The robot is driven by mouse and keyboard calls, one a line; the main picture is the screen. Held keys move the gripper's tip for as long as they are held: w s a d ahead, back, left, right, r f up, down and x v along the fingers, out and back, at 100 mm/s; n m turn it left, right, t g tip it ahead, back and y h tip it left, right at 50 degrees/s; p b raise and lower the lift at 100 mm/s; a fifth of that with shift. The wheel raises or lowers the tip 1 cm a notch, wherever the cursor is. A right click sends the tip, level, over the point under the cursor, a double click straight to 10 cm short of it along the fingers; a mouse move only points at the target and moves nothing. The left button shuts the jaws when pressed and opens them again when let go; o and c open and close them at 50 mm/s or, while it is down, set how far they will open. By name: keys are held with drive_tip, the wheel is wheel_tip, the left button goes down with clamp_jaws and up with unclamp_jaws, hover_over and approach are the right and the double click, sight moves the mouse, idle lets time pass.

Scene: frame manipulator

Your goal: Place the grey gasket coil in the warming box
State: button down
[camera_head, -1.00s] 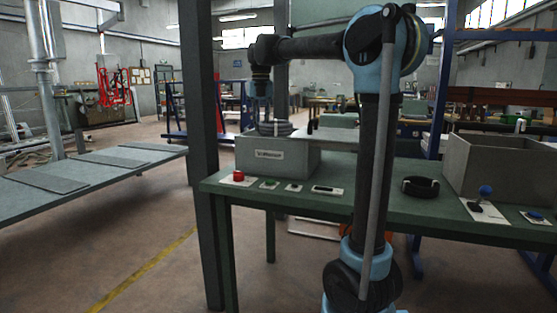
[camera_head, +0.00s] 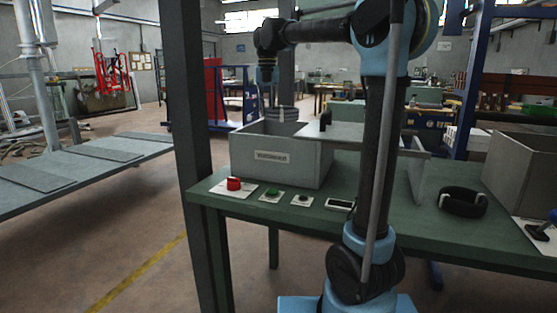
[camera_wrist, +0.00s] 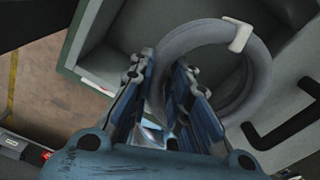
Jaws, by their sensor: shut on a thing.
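My gripper (camera_head: 268,104) is shut on the grey gasket coil (camera_head: 284,114), which hangs at the open top of the grey warming box (camera_head: 256,152). In the wrist view my gripper (camera_wrist: 165,105) has its two blue fingers on either side of the ring's left part. The coil (camera_wrist: 262,72) is a thick grey ring with a white tie at its top. The box's pale rim (camera_wrist: 80,35) and inner wall surround it in that view. The box front has a white label, too small to read surely. Whether the coil touches the box is not clear.
A grey flat panel (camera_head: 350,131) with a black handle (camera_head: 326,119) lies right of the box opening. A red button (camera_head: 234,184), green button (camera_head: 272,192) and other controls line the green table's front edge. A black ring (camera_head: 463,201) and another grey bin (camera_head: 520,170) stand right.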

wheel_tip(320, 180, down, 18)
drive_tip(key=shift+r, duration=0.15)
idle(0.5)
drive_tip(key=c, duration=1.5)
unclamp_jaws()
wheel_tip(320, 180, up, 12)
drive_tip(key=shift+r, duration=0.1)
drive_tip(key=shift+a, duration=0.1)
